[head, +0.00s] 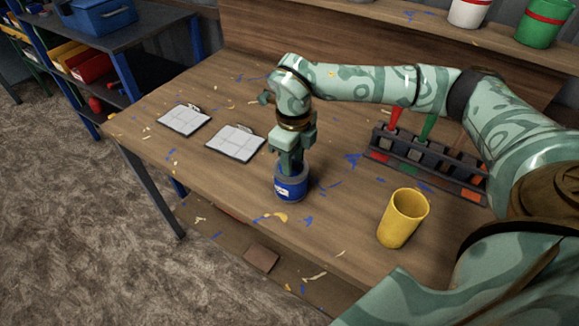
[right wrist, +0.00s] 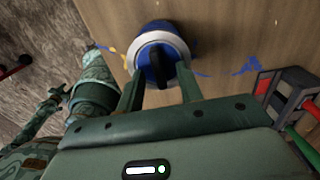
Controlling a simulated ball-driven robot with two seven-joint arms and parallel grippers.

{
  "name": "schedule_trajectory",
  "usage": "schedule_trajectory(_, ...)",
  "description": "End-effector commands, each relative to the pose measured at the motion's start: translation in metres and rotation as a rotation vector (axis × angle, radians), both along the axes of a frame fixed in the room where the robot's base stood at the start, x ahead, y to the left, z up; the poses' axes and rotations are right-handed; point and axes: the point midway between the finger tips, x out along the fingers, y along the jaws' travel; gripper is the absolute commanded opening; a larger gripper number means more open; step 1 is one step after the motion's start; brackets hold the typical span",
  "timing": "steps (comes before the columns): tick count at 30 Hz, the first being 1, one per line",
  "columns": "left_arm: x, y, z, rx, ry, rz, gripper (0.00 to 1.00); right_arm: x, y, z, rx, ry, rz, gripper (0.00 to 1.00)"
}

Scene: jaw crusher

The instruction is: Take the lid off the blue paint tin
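The blue paint tin (head: 290,188) stands upright near the table's front edge, a white label on its side. My right gripper (head: 289,168) points down right over it and hides much of its top. In the right wrist view the tin (right wrist: 183,33) shows from above, with a pale rim and a dark knob (right wrist: 164,64) on its lid. The right gripper's two fingers (right wrist: 160,82) stand apart, one on each side of the knob, with gaps between them and it. Whether the fingertips touch the lid cannot be told.
A yellow cup (head: 403,218) stands to the right of the tin. A dark rack (head: 430,163) with coloured handles is behind it. White (head: 468,12) and green (head: 543,24) tins stand on the back shelf.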

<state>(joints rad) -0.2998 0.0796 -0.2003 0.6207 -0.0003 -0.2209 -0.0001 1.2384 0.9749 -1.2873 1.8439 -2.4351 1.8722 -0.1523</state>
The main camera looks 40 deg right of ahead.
Motion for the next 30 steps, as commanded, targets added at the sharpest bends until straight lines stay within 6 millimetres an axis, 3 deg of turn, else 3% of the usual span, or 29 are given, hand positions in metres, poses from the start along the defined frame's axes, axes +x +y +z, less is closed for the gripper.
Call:
schedule_trajectory(6,0.0,0.0,-0.001,0.0,0.0,0.0,0.36,0.0,0.0,-0.002,0.0,-0.002,0.0,0.36)
schedule_trajectory(10,0.0,0.0,0.0,0.0,0.0,0.0,0.36,0.0,0.0,-0.002,0.0,-0.002,0.0,0.03)
schedule_trajectory(11,0.0,0.0,0.0,0.0,0.0,0.001,0.36,0.0,0.0,-0.002,0.0,-0.002,0.0,0.0)
schedule_trajectory(23,0.001,0.0,0.001,-0.001,-0.002,0.001,0.36,0.001,0.0,0.002,0.0,-0.003,0.0,0.0)
schedule_trajectory(30,0.006,0.0,0.016,0.0,-0.014,0.001,0.36,-0.001,0.001,0.039,0.0,-0.009,0.002,0.0)
